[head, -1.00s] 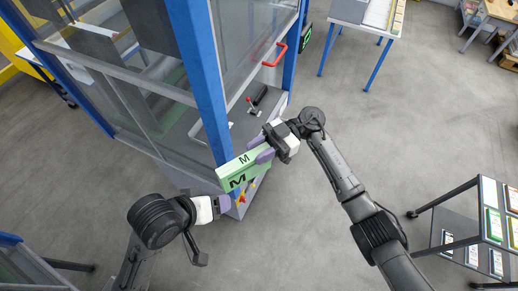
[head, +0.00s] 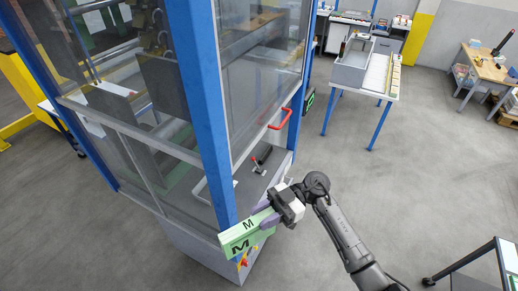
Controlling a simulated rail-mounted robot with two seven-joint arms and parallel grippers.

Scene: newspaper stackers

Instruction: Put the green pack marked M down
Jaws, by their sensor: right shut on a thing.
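The green pack marked M (head: 243,237) is in the lower middle of the head view, tilted, with an M on its top and front faces. My right gripper (head: 266,216) is shut on the pack's right end and holds it in front of the machine's blue corner post. The fingers hide part of that end. I cannot tell whether the pack touches the machine. My left gripper is not in view.
A glass-walled machine (head: 210,120) with blue posts and a red handle (head: 281,119) fills the left and middle. A white table (head: 362,78) with a grey box stands behind. A cart (head: 490,268) is at the lower right. Open grey floor lies on the right.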

